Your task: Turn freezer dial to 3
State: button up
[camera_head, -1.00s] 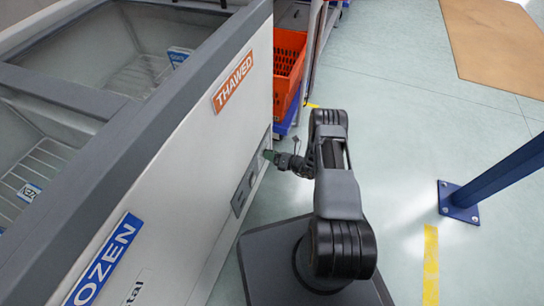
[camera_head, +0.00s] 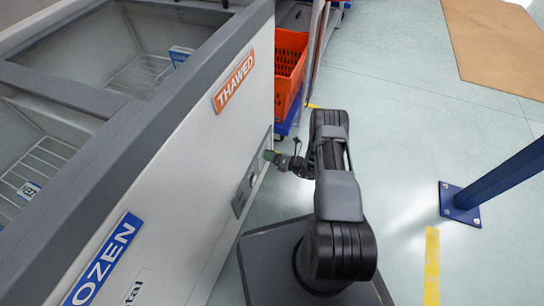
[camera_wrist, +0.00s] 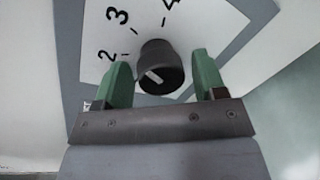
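The freezer dial (camera_wrist: 160,68) is a black knob with a white pointer line, on a white plate printed with 2, 3 and 4 in the wrist view. The pointer line slants toward the upper left and lower right; I cannot tell which number it marks. My gripper (camera_wrist: 160,75) has green fingers, one on each side of the dial, with gaps between them and the knob. In the head view my gripper (camera_head: 272,156) is at the lower front panel of the freezer (camera_head: 190,160); the dial is hidden there.
The freezer front carries an orange THAWED label (camera_head: 233,82) and a blue label (camera_head: 103,258). An orange tote (camera_head: 289,65) stands beyond it. A blue post (camera_head: 500,170) with a floor plate is at the right. The floor between is clear.

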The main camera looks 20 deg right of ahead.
jog(key=shift+o, duration=0.2)
jog(key=shift+d, duration=0.15)
jog(key=shift+s+d+r, duration=0.1)
jog(key=shift+d, duration=0.05)
jog(key=p+v, duration=0.3)
jog(key=v, duration=1)
jog(key=shift+s, duration=0.2)
jog(key=shift+d, duration=0.1)
jog(key=a+r+n+g+p, duration=0.35)
jog(key=r+n+p, duration=0.2)
jog(key=r, duration=0.75)
jog(key=a+r+n+g+h+p, duration=0.15)
jog(key=r+n+g+p, duration=0.45)
jog(key=r, duration=0.7)
jog(key=a+r+n+g+p, duration=0.25)
jog(key=r+n+p, duration=0.35)
jog(key=r, duration=0.6)
jog(key=s+a+r+n+t+h+p, duration=0.1)
jog(key=s+r+n+h+p, duration=0.2)
jog(key=r, duration=0.9)
jog(key=s+r+n+t+h+p, duration=0.2)
jog(key=s+r+n+h+p, duration=0.2)
jog(key=s+r+n+p, duration=0.2)
jog(key=s+a+r+n+t+h+p, duration=0.1)
jog(key=s+r+n+h+p, duration=0.3)
jog(key=r, duration=1.4)
jog(key=s+n+p, duration=0.1)
jog(key=n+p, duration=0.2)
jog(key=n, duration=0.3)
jog(key=shift+a+t+p, duration=0.3)
